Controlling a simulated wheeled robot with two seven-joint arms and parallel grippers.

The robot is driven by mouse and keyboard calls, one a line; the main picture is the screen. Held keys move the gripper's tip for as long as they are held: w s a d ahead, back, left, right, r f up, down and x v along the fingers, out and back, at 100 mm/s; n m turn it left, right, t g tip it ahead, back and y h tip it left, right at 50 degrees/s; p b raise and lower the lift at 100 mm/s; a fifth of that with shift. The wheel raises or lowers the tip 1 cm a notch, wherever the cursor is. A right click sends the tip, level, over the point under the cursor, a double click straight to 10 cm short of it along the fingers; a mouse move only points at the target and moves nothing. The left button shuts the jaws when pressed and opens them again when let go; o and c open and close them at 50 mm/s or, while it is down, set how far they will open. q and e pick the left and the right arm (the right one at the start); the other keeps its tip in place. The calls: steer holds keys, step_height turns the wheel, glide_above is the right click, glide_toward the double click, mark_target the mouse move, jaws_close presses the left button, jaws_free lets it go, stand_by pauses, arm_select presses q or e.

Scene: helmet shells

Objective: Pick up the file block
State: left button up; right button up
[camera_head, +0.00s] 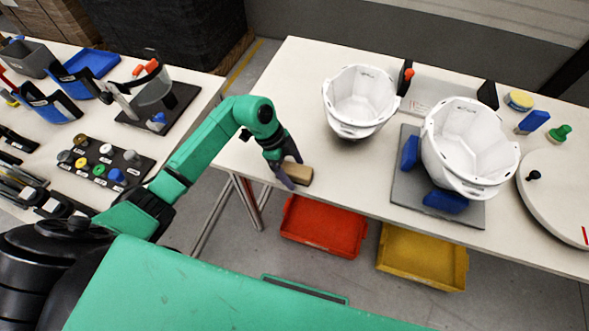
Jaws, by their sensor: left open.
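The file block (298,173) is a small tan block lying near the front edge of the right-hand table. My left gripper (287,173) is at the block's left end, pointing down, with its fingers open. One dark finger shows in front of the block and the other behind it; I cannot tell whether they touch it. Part of the block's left end is hidden by the gripper. My right gripper is out of view.
Two white helmet shells (357,98) (468,145) stand on the table (300,75), the right one on a grey fixture (407,193) with blue pads. A round turntable (560,205) is far right. Red (322,226) and yellow (420,255) trays lie below. The left table holds tools.

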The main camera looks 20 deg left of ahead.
mark_target(293, 169)
arm_select(q)
jaws_close()
steer(key=shift+r, duration=0.15)
step_height(293, 169, up, 20)
steer(key=b, duration=0.2)
